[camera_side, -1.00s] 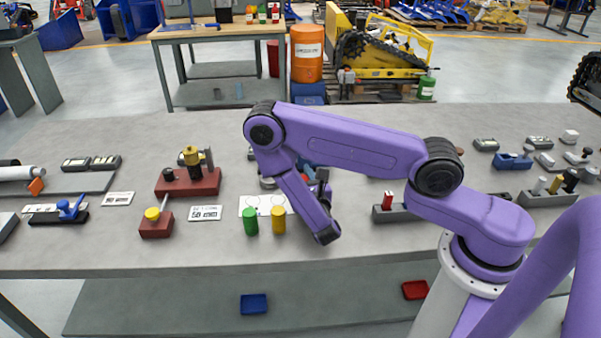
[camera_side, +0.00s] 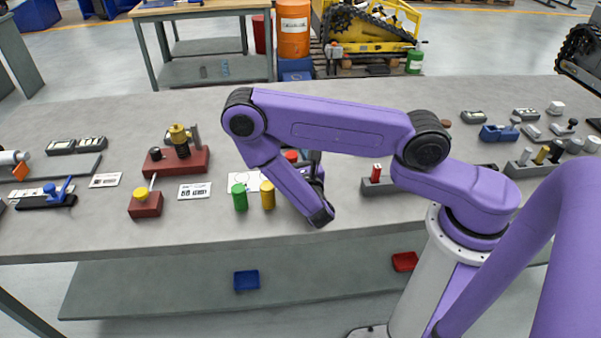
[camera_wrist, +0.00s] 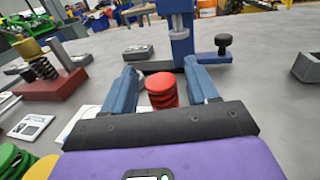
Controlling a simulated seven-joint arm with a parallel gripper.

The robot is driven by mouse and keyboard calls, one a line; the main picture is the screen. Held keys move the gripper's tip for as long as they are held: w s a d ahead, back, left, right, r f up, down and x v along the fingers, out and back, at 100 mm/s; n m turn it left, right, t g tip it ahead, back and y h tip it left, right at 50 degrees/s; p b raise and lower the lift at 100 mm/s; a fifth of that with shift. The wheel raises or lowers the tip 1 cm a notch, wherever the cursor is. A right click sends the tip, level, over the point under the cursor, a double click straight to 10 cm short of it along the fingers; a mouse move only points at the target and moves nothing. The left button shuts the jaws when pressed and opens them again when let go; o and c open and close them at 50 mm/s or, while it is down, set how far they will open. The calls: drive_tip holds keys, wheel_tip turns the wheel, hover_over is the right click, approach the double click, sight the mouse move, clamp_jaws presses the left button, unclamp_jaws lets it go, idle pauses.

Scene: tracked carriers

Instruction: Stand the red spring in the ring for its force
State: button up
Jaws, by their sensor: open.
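The red spring (camera_wrist: 162,88) stands between the two blue fingers of my gripper (camera_wrist: 161,70) in the wrist view. The fingers are apart, one on each side of it, and a gap shows at its left and right. In the side view a red top (camera_side: 291,155) shows beside my wrist, which hides most of the gripper. A white card (camera_side: 234,179) with ring outlines lies to the left of my gripper. A green spring (camera_side: 239,197) and a yellow spring (camera_side: 267,195) stand at its near edge. A small printed card (camera_side: 195,191) lies farther left; its text is too small to read.
A red fixture (camera_side: 184,160) with a brass part stands at the left. A smaller red block (camera_side: 145,206) has a yellow knob. A blue press-like stand (camera_wrist: 185,45) rises just beyond the fingers. A grey block with a red piece (camera_side: 376,173) is at the right.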

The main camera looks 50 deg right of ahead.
drive_tip(key=v, duration=0.9)
drive_tip(key=s+d+r+m+g+h, duration=0.3)
drive_tip(key=s+d+r+m+g, duration=0.2)
drive_tip(key=r+m+g, duration=0.45)
drive_tip(key=s+a+r+m+g+y, duration=0.2)
drive_tip(key=s+m+y, duration=0.1)
drive_tip(key=s+y, duration=0.3)
drive_tip(key=s+a+r+m+g+y, duration=0.3)
drive_tip(key=s+m+y, duration=0.1)
drive_tip(key=s+y, duration=0.3)
drive_tip(key=shift+s, duration=0.45)
